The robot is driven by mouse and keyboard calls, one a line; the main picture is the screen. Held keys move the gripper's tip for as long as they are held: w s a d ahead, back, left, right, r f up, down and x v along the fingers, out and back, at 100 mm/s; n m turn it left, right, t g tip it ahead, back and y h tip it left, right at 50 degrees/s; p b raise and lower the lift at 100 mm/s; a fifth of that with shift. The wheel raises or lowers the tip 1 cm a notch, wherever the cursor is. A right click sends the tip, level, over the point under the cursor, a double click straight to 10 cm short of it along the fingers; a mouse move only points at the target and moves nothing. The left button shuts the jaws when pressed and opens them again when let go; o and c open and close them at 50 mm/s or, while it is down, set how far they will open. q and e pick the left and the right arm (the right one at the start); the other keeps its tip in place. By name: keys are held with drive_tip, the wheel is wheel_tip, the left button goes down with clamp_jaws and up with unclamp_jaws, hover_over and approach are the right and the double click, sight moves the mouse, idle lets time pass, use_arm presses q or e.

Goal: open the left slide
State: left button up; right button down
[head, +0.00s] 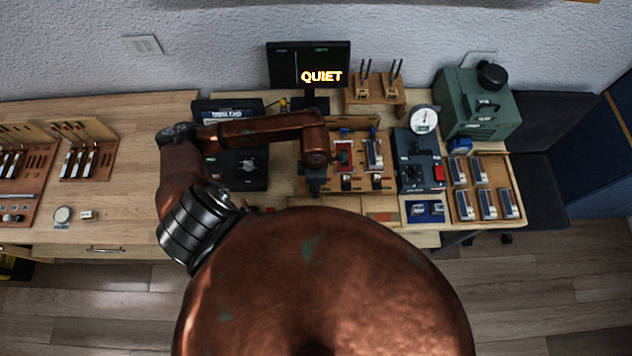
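A wooden fixture near the middle of the bench holds two slide-like units side by side. The left one (344,153) has a red part and a pale frame; the right one (375,153) carries a grey and blue block. I cannot tell for sure which part is the left slide, nor whether it is open. My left arm reaches over from the left, and its dark gripper (314,184) points down just left of the left unit. Its fingers are too small and dark to show whether they are open or touching anything. My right gripper is not in view.
A monitor (308,65) reading QUIET stands behind the fixture. To the right are a dark control box (419,158) with a red button, a round gauge (423,119), a green case (476,104) and a wooden tray (464,209) of several blocks. Bare bench (125,200) lies left.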

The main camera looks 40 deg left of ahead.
use_arm(q)
wheel_tip(320, 180, up, 12)
idle(0.6)
idle(0.5)
